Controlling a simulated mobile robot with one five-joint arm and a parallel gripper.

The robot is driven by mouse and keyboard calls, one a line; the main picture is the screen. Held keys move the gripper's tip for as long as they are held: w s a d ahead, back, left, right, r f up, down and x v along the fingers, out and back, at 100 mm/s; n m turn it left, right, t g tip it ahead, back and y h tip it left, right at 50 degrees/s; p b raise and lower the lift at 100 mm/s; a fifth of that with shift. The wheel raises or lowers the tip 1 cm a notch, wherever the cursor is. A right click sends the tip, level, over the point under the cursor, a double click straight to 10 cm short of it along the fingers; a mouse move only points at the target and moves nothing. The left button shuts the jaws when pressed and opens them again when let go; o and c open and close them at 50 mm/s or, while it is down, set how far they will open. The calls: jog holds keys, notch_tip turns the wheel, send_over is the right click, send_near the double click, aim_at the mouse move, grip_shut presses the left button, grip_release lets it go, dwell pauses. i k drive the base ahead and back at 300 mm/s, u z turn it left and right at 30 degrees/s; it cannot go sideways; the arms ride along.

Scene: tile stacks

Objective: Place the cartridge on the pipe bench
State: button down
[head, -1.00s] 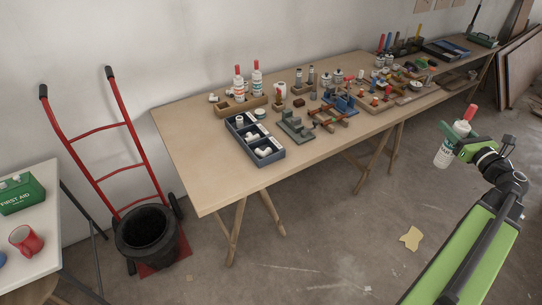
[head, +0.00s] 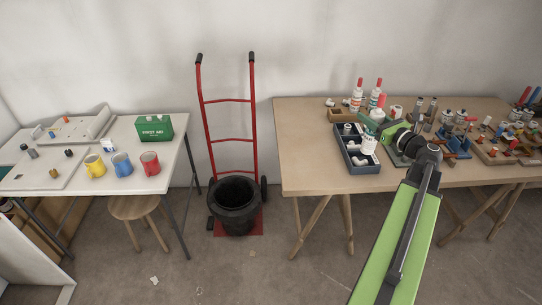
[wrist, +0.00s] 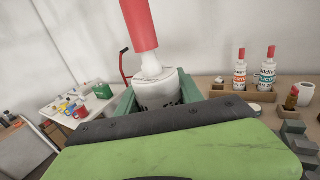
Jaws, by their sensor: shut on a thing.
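My gripper (head: 372,128) is shut on a white cartridge (head: 369,145) with a red nozzle. In the wrist view the held cartridge (wrist: 155,92) stands between the green jaws, its red nozzle tilted up and left. Two similar red-tipped bottles, one on the left (head: 357,96) and one on the right (head: 375,97), stand at the back of this bench by a wooden holder (head: 338,115).
A blue divided tray (head: 352,160) holds white pipe fittings. Tools and small parts crowd the bench's right side; its left end is bare. A red hand truck (head: 228,140) with a black bucket (head: 235,205) stands left of it. A white table (head: 120,182) with mugs is farther left.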

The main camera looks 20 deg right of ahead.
aim_at(314, 149)
jog(key=u, duration=0.05)
jog(key=i, duration=1)
jog(key=u, duration=0.05)
